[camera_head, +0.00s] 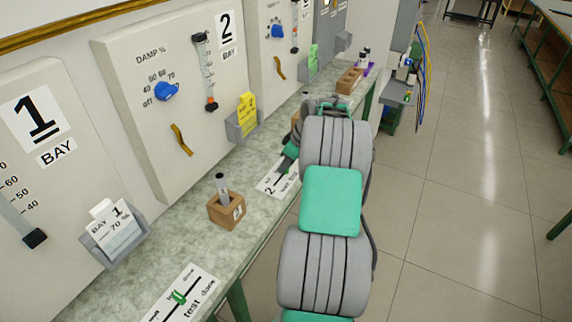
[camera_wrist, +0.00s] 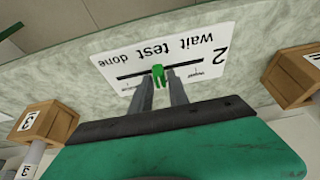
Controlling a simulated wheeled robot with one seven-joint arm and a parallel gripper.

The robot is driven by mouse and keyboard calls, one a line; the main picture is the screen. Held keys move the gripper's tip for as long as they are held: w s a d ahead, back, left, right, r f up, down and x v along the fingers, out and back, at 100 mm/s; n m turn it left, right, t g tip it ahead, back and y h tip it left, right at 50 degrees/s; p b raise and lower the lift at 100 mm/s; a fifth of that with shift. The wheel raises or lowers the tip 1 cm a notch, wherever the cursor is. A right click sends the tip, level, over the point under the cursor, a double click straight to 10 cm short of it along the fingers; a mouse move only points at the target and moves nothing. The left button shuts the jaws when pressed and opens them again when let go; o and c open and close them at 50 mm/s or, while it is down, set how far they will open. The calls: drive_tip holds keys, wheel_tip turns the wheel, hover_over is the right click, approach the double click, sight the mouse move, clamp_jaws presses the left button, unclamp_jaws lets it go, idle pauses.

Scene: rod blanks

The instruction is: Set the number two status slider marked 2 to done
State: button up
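The number 2 status card (camera_wrist: 215,70) lies on the bench, upside down in the wrist view, with a dark slot and the words wait, test and done. Its green slider knob (camera_wrist: 158,72) stands near the slot's middle, by the word test. My gripper (camera_wrist: 159,82) has its two grey fingers on either side of the knob, close to it; I cannot tell whether they touch it. In the head view the card (camera_head: 276,186) is partly covered by my gripper (camera_head: 288,160), and the knob is hidden there.
Wooden blocks (camera_wrist: 45,122) and (camera_wrist: 291,76) flank the card; one with a rod (camera_head: 227,209) shows in the head view. The bay 1 status card (camera_head: 181,299) lies nearer. The bay 2 panel (camera_head: 170,100) and yellow card holder (camera_head: 243,122) stand behind.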

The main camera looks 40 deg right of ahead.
clamp_jaws()
idle(1.0)
